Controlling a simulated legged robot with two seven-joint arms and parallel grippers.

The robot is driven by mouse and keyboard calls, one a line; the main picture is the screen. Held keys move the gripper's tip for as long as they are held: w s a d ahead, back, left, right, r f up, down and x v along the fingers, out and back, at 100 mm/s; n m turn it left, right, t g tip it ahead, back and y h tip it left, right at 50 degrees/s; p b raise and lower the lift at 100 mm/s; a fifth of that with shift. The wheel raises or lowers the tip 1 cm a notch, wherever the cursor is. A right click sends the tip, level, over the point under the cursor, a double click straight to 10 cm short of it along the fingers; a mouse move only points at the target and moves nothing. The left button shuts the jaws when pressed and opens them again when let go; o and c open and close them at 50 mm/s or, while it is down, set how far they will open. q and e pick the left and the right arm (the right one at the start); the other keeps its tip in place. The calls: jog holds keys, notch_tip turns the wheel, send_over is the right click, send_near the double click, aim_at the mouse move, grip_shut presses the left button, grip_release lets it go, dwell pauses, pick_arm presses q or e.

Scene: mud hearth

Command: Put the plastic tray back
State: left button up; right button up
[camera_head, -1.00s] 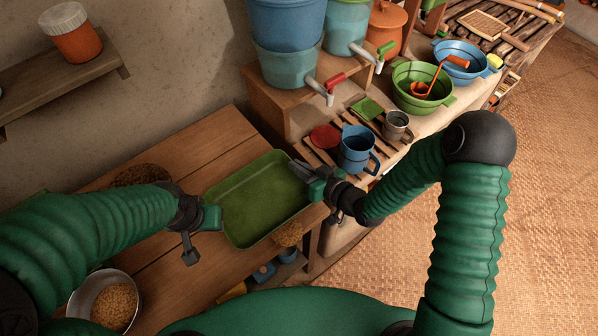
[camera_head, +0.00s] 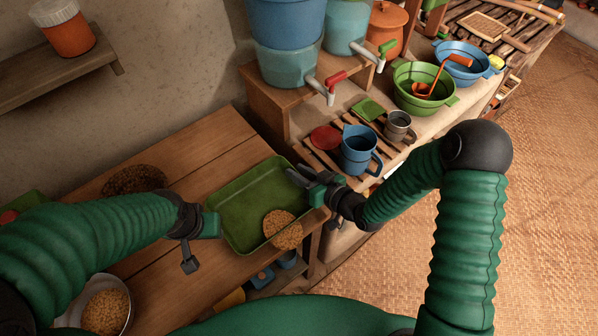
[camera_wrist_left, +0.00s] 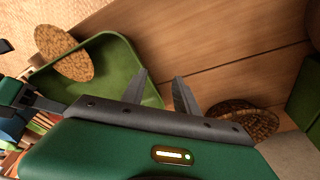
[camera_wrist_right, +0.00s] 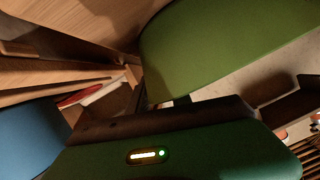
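The green plastic tray (camera_head: 235,210) lies on the wooden table in the head view, its corner close up in the right wrist view (camera_wrist_right: 215,45). A round brown woven disc (camera_head: 283,229) overlaps its near right rim; the left wrist view also shows this disc (camera_wrist_left: 63,53) over the tray (camera_wrist_left: 118,62). My right gripper (camera_head: 297,175) is at the tray's right end, its fingers seeming apart; whether they touch the rim is unclear. My left gripper (camera_wrist_left: 160,88) is open and empty, beside the tray's left end.
A dark woven disc (camera_head: 136,180) lies at the table's back left. A metal bowl of grain (camera_head: 105,312) is at front left. A blue jug (camera_head: 358,150) and a grey mug (camera_head: 398,126) stand on slats to the right. Bare wood (camera_head: 215,150) shows behind the tray.

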jog(key=shift+r, duration=0.15)
jog(key=p+v, duration=0.1)
jog(key=v, duration=1.1)
dwell(1.0)
